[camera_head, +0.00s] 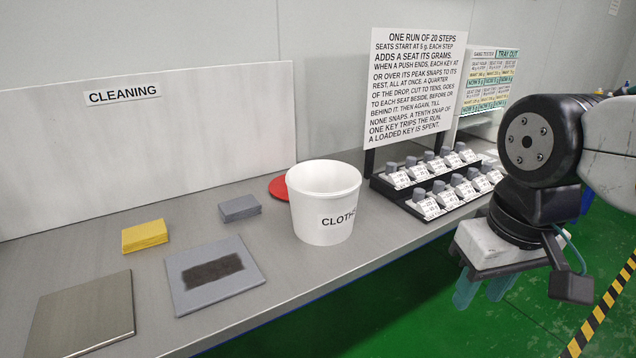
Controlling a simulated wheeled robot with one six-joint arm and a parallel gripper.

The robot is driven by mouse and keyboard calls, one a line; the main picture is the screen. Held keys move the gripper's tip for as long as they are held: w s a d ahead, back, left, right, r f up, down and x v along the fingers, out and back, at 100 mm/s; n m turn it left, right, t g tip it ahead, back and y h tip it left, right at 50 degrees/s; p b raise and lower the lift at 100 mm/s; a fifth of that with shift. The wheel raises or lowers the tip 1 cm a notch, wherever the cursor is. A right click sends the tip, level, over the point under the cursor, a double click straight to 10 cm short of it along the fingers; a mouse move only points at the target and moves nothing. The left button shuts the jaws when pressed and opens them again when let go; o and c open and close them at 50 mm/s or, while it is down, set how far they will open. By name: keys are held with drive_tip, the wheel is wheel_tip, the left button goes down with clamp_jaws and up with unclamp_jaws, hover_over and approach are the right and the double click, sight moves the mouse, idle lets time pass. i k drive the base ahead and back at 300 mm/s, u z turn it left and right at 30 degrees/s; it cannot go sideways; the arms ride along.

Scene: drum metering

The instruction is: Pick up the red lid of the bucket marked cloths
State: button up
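The white bucket (322,215) marked with a label that starts "CLOTH" stands upright on the grey bench, its top uncovered. The red lid (278,187) lies flat on the bench behind and to the left of the bucket, apart from my gripper. The bucket hides the lid's right part. My gripper (482,294) hangs at the right, beyond the bench's front edge and over the green floor. Its two bluish fingers point down, stand apart and hold nothing that I can see.

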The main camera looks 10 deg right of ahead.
sight(278, 188)
drive_tip(key=z, duration=0.15)
drive_tip(key=i, duration=0.95)
drive_tip(key=u, duration=0.45)
